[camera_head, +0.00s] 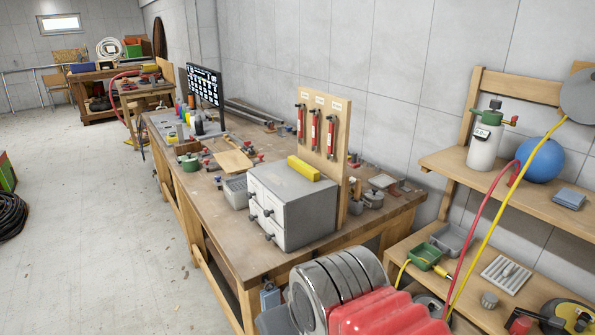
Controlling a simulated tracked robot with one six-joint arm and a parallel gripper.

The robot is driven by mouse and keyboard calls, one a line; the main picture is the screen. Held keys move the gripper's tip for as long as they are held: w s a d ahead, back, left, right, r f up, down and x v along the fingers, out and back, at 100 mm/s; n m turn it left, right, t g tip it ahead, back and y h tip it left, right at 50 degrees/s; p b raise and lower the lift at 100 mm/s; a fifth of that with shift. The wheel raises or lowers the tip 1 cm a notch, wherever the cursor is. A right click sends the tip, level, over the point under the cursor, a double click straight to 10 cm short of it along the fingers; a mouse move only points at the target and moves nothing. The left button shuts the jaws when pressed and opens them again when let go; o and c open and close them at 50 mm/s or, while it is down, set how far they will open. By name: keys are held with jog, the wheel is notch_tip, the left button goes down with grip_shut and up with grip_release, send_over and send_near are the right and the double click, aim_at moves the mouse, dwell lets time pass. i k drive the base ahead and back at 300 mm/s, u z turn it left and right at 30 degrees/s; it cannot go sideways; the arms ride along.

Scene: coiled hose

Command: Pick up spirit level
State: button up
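A yellow bar (304,168), which looks like the spirit level, lies flat on top of a grey drawer cabinet (305,201). The cabinet has white drawer fronts with dark knobs and stands on the wooden workbench (245,262). The bar lies close in front of an upright wooden board (343,128) that holds several red tools. Nothing covers the bar's top. I cannot make out a vial on it at this size.
A large ribbed silver and red object fills the bottom middle, in front of the bench. Small tools, a flat wooden piece (233,161) and a dark panel (206,85) crowd the bench. Shelves with a blue ball (541,159) stand right. The floor (95,240) left is mostly clear.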

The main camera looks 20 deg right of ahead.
aim_at(305, 169)
jog(key=z, duration=0.05)
jog(key=i, duration=1)
